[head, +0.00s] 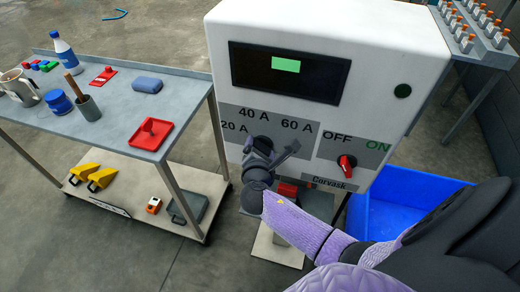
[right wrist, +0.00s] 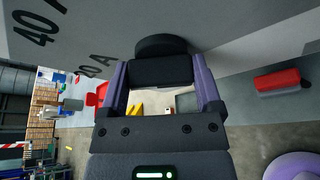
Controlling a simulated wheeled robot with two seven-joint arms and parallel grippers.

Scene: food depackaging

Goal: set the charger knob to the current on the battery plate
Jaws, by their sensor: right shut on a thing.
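The white charger (head: 330,25) faces me, with a dark display (head: 315,82) showing a small green patch. Its grey panel is marked 20 A, 40 A and 60 A around a black knob (head: 263,143). My right gripper (head: 275,152) is at the knob, partly covering it. In the right wrist view the knob (right wrist: 162,70) sits between the purple fingers of my right gripper (right wrist: 160,78), which is shut on it. I cannot tell which mark the knob points to. No readable battery plate shows. My left gripper is out of view.
A red switch (head: 346,162) sits between OFF and ON, right of the knob. A blue bin (head: 400,215) stands below right. A cart (head: 115,120) at the left carries a bottle, cups and small red items. Terminals with orange tops (head: 475,25) stand at the back right.

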